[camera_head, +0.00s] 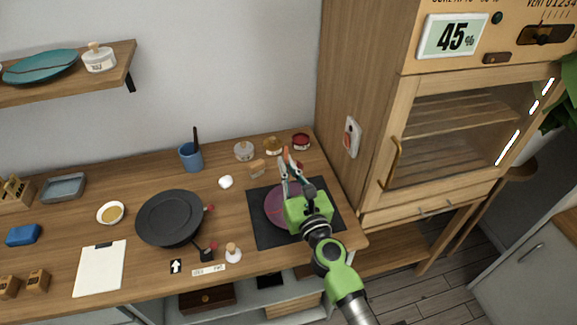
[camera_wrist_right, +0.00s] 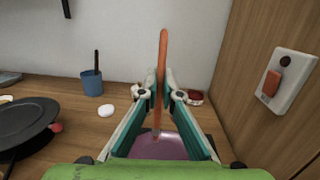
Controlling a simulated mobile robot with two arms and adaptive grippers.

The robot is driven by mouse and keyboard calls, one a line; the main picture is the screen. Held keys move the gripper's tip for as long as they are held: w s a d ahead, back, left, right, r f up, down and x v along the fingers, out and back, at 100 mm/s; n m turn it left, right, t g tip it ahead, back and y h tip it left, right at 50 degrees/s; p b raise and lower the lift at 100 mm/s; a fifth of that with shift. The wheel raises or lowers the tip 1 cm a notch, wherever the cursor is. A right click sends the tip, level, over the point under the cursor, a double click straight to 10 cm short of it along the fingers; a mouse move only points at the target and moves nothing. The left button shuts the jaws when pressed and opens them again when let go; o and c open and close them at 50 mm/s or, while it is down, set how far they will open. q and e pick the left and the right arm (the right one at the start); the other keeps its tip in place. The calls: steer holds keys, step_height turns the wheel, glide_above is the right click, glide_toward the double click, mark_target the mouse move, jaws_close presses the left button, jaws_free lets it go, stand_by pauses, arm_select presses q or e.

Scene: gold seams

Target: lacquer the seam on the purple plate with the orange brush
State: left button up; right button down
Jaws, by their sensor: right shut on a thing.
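The purple plate (camera_head: 274,207) lies on a dark mat (camera_head: 262,233) near the right end of the bench. It also shows at the bottom of the right wrist view (camera_wrist_right: 158,147), partly hidden by my fingers. My right gripper (camera_head: 291,168) is over the plate and shut on the orange brush (camera_wrist_right: 162,60). The brush stands about upright between the fingertips, its handle pointing up. Its lower end reaches down in front of the plate; I cannot tell whether it touches. The seam cannot be made out. My left gripper is not in view.
Behind the mat are a red pot (camera_head: 301,142), a gold-coloured pot (camera_head: 272,147) and a pale jar (camera_head: 244,151). A black pan (camera_head: 170,218) and a blue cup (camera_head: 191,156) stand to the left. The wooden cabinet (camera_head: 350,100) closes off the right side.

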mark_target(287, 152)
steer(key=shift+r, duration=0.2)
stand_by(0.3)
step_height(287, 152, up, 5)
steer(key=p, duration=0.4)
steer(key=shift+f+p, duration=0.15)
steer(key=shift+p, duration=0.25)
steer(key=shift+f, duration=0.1)
